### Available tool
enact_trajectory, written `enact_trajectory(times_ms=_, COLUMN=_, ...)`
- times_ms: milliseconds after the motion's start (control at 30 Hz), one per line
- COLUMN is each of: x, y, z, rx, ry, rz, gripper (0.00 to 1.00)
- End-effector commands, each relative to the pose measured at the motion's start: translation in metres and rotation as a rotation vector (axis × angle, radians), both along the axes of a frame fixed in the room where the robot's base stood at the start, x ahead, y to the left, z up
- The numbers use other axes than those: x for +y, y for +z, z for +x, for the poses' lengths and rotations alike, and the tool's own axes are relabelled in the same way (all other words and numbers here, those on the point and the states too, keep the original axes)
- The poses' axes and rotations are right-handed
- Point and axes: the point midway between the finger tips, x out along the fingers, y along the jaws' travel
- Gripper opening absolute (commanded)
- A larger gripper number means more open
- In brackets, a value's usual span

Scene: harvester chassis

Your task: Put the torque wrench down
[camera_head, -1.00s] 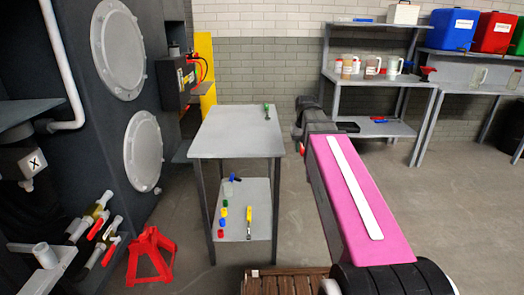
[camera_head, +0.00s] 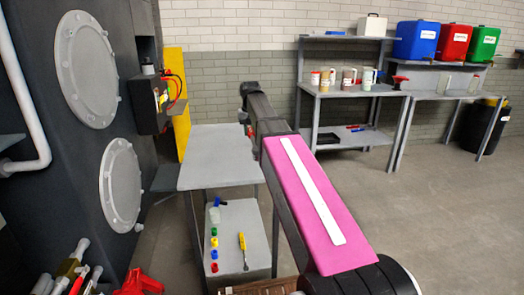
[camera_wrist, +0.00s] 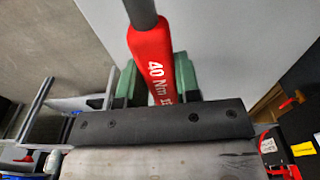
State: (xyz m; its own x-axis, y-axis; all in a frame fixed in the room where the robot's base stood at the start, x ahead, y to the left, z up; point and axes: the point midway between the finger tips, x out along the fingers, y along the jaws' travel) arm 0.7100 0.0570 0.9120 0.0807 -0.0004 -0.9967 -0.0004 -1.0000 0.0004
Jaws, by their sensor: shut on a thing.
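The torque wrench (camera_wrist: 150,48) has a red handle marked "40 Nm" and a dark shaft. In the wrist view its handle lies between the green fingers of my gripper (camera_wrist: 156,80), which is shut on it. A flat grey surface, apparently the top of the grey table (camera_head: 215,160), shows behind the wrench; I cannot tell whether they touch. In the head view my arm reaches over the right side of this table. My gripper and most of the wrench are hidden there; a small red bit shows beside the arm's end.
The table's lower shelf (camera_head: 240,225) holds several coloured pieces and a yellow-handled tool (camera_head: 243,250). The dark chassis (camera_head: 40,120) stands left, with a red stand (camera_head: 138,285) at the bottom. A shelf bench (camera_head: 350,92) with jugs stands behind. The visible left part of the tabletop is clear.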

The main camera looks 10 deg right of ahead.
Motion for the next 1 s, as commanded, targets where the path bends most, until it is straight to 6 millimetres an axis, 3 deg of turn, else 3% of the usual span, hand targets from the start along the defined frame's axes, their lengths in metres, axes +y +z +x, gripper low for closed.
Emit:
enact_trajectory(times_ms=200, x=-0.033, y=-0.025, z=0.029, rx=0.002, ry=-0.002, rz=0.000, gripper=0.00)
enact_trajectory(times_ms=400, x=-0.053, y=-0.040, z=0.044, rx=0.000, ry=-0.001, rz=0.000, gripper=0.00)
enact_trajectory(times_ms=633, x=-0.057, y=-0.049, z=0.046, rx=0.001, ry=0.001, rz=0.000, gripper=0.00)
enact_trajectory(times_ms=900, x=-0.057, y=-0.081, z=0.045, rx=0.001, ry=0.001, rz=0.000, gripper=0.00)
enact_trajectory(times_ms=1000, x=-0.057, y=-0.084, z=0.046, rx=-0.001, ry=0.001, rz=0.000, gripper=0.00)
